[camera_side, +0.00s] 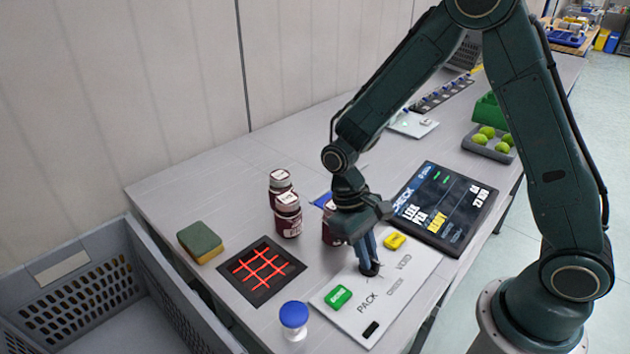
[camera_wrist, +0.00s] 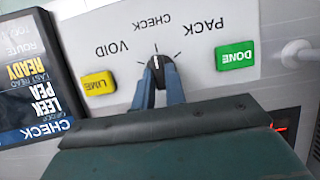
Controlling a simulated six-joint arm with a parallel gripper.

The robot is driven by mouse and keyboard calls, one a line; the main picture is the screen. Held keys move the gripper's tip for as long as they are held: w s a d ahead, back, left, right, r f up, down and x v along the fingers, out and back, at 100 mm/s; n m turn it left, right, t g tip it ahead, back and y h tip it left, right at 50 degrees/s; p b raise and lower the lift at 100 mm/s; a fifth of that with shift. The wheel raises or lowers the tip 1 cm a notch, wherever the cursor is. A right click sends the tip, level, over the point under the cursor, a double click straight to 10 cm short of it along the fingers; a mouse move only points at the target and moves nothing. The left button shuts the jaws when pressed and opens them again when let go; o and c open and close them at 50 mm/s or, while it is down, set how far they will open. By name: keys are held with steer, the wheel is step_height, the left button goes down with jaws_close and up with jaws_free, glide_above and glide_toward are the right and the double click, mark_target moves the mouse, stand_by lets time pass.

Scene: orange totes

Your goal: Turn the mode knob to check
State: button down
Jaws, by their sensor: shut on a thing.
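The black mode knob (camera_wrist: 157,62) sits on a pale control panel (camera_wrist: 205,50) printed with PACK, CHECK and VOID. My gripper (camera_wrist: 159,75) is shut on the knob, one finger on each side. The knob's white pointer line points at the middle tick, towards the CHECK label (camera_wrist: 151,21). In the side view my gripper (camera_side: 369,262) reaches down onto the knob (camera_side: 370,270), which the fingers partly hide. A dark display (camera_side: 445,208) also shows in the wrist view (camera_wrist: 35,80) and reads CHECK, LEEK, PEA and READY.
A green DONE button (camera_side: 338,297) and a yellow LIME button (camera_side: 395,241) flank the knob. Dark red jars (camera_side: 288,215) stand behind the panel. A blue-topped white button (camera_side: 294,316), a red-grid pad (camera_side: 262,270) and a sponge (camera_side: 200,242) lie left. A grey crate (camera_side: 75,264) is far left.

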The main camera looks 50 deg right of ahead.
steer(key=shift+w, duration=0.1)
steer(key=c, duration=1.4)
jaws_free()
steer(key=shift+c, duration=0.2)
steer(key=shift+r, duration=0.1)
steer(key=v, duration=1.3)
steer(key=shift+r, duration=0.3)
steer(key=s+d+r+t, duration=0.3)
steer(key=s+r+t, duration=0.2)
steer(key=s, duration=0.3)
steer(key=s+d+r+t, duration=0.3)
steer(key=s+r+t, duration=0.2)
steer(key=s, duration=0.4)
steer(key=shift+r, duration=0.15)
